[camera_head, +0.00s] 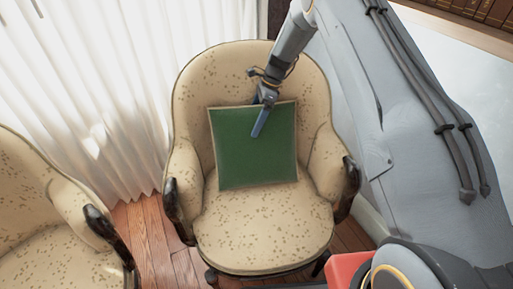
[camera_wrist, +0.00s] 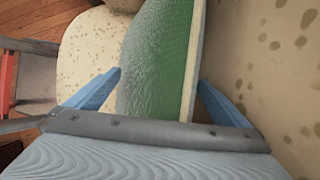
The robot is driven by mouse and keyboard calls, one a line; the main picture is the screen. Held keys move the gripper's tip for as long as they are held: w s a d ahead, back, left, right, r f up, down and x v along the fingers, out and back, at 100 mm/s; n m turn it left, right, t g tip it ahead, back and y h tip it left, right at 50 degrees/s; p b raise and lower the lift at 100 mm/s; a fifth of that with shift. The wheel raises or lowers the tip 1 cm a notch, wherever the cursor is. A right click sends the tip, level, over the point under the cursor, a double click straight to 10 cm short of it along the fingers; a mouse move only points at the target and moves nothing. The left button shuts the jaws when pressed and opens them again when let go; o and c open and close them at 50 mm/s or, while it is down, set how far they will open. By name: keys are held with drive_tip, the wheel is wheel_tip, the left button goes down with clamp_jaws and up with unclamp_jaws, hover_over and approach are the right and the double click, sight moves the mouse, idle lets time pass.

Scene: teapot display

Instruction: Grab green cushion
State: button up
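The green cushion (camera_head: 250,155) is square with a pale edge. It leans upright against the back of the patterned beige armchair (camera_head: 262,235). My gripper (camera_head: 261,118) is at the cushion's top edge, with one blue finger in front of its green face. In the wrist view, the cushion (camera_wrist: 160,60) and its pale edge lie between the two spread blue fingers of my gripper (camera_wrist: 155,92).
A second patterned armchair (camera_head: 60,245) stands at the left. A white curtain (camera_head: 90,90) hangs behind the chairs. The armchair's arms rise on both sides of the cushion. A shelf of books (camera_head: 480,10) shows at the top right. The floor (camera_head: 150,240) is wooden.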

drive_tip(key=c, duration=1.7)
drive_tip(key=shift+r, duration=0.1)
